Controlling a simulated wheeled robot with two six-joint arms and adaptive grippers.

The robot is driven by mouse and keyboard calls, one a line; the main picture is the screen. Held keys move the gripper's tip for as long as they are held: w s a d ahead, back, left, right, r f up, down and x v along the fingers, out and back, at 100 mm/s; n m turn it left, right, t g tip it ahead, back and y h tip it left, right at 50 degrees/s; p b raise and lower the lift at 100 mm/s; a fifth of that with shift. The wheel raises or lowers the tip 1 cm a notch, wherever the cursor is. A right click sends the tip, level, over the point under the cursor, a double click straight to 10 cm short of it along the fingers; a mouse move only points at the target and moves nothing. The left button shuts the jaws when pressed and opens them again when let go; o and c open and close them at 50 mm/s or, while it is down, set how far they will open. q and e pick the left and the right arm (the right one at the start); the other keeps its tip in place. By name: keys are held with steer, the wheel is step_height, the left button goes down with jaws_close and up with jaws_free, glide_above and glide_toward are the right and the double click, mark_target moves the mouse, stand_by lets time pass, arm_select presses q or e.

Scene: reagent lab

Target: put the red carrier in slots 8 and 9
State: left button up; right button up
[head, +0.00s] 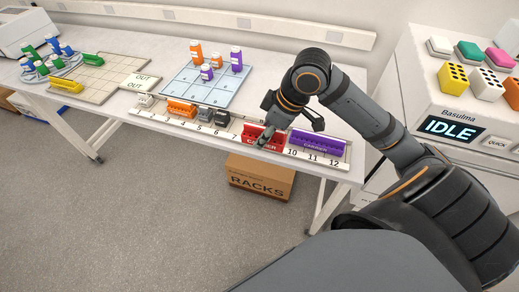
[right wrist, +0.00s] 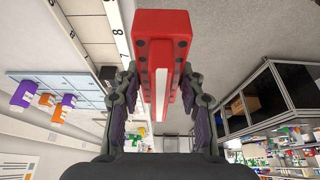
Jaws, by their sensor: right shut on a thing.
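The red carrier (head: 249,137) is at the slots between numbers 7 and 10 on the white numbered rail (head: 341,165) in the head view. It covers the numbers 8 and 9 there. My right gripper (head: 265,139) is shut on it from above. In the right wrist view the red carrier (right wrist: 161,22) sits between the two fingers (right wrist: 161,92), with rail numbers 7 and 8 just left of it. I cannot tell whether it rests in the slots or hangs a little above or in front of them. My left gripper is not in view.
A long purple carrier (head: 318,143) stands close on the right, above 10 to 12. A black item (head: 222,117), a grey one (head: 205,113) and an orange carrier (head: 181,109) stand to the left. A blue mat (head: 187,80) with bottles lies behind. Slot 7 looks empty.

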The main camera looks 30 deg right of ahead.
steer(key=shift+w+d+f, duration=0.15)
steer(key=shift+w, duration=0.5)
steer(key=w+d+f+p, duration=0.1)
steer(key=w+d+f, duration=0.1)
steer(key=w, duration=0.1)
steer(key=w+d+f, duration=0.3)
steer(key=w+d+f+p, duration=0.1)
steer(key=w+d+f, duration=0.2)
steer(key=shift+w+f+p, duration=0.25)
steer(key=shift+w+p, duration=0.05)
steer(key=shift+w, duration=0.05)
steer(key=shift+w+d+f, duration=0.1)
steer(key=shift+w+f, duration=0.05)
steer(key=shift+f, duration=0.15)
steer(key=shift+w+d+f, duration=0.1)
steer(key=shift+f, duration=0.15)
step_height(320, 180, down, 3)
steer(key=shift+w+f+p, duration=0.1)
steer(key=shift+p, duration=0.6)
steer(key=shift+d+f, duration=0.1)
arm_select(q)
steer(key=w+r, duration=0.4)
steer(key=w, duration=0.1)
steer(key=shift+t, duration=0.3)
